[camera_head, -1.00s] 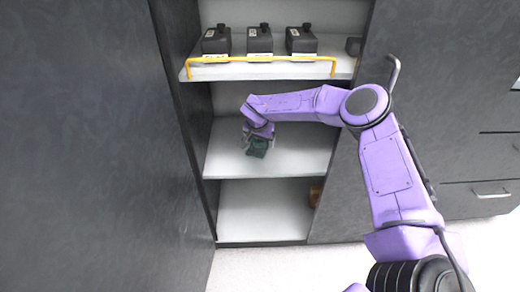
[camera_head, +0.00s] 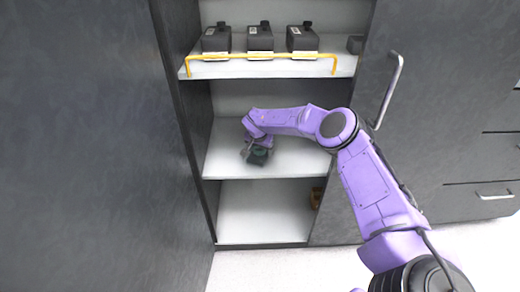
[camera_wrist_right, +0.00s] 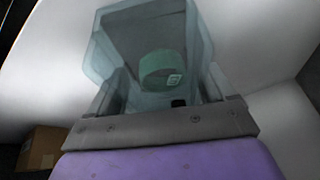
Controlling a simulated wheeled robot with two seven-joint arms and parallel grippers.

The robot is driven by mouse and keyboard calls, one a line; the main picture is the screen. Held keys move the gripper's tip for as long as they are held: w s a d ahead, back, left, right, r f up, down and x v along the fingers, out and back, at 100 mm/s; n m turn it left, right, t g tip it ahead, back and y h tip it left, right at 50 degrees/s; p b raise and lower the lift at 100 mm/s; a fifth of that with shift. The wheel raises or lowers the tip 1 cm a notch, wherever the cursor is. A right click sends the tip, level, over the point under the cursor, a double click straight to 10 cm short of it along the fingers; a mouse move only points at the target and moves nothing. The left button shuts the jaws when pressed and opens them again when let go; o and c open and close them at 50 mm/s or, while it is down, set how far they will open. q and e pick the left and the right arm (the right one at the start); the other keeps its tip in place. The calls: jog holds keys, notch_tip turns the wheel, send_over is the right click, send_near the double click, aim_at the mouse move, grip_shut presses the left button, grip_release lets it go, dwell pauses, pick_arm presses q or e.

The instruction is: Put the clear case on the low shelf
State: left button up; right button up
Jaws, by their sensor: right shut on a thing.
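The clear case (camera_wrist_right: 203,38) is a see-through, bluish box with a green round piece and a small white label showing inside it. My right gripper (camera_wrist_right: 160,100) is shut on it in the right wrist view. In the head view the case (camera_head: 259,156) looks small and dark green, in my right gripper (camera_head: 248,150) at the middle shelf. I cannot tell whether it touches that shelf. The low shelf (camera_head: 262,212) is the bare white board at the bottom of the open cabinet. My left gripper is not in view.
The middle shelf (camera_head: 300,160) is otherwise clear. The top shelf holds several black devices (camera_head: 260,42) behind a yellow rail (camera_head: 262,58). A brown box (camera_head: 316,198) stands at the low shelf's right side; a brown box also shows in the wrist view (camera_wrist_right: 40,148). Dark panels flank the opening.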

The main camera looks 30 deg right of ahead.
jog(key=shift+f, duration=0.1)
jog(key=o, duration=1.3)
jog(key=shift+r, duration=0.3)
jog(key=p+v, duration=0.2)
jog(key=v, duration=1)
jog(key=shift+f+p, duration=0.1)
jog(key=shift+p, duration=0.2)
jog(key=shift+n+g+h, duration=0.3)
jog(key=shift+h, duration=0.6)
jog(key=s+a+f, duration=0.1)
jog(key=f, duration=0.1)
jog(key=s+a+f, duration=0.1)
jog(key=s+f, duration=0.2)
jog(key=f, duration=0.2)
jog(key=shift+s+a, duration=0.2)
jog(key=shift+a, duration=0.2)
jog(key=s+a+f+n+t+h, duration=0.15)
jog(key=s+a+f, duration=0.25)
jog(key=s+f, duration=0.7)
jog(key=s+f+y, duration=0.1)
jog(key=s, duration=0.8)
jog(key=s+a+f+n+y, duration=0.1)
jog(key=s+f, duration=0.1)
jog(key=s, duration=0.7)
jog(key=s+a+f+n+g+y, duration=0.1)
jog(key=s+f, duration=0.1)
jog(key=s, duration=0.8)
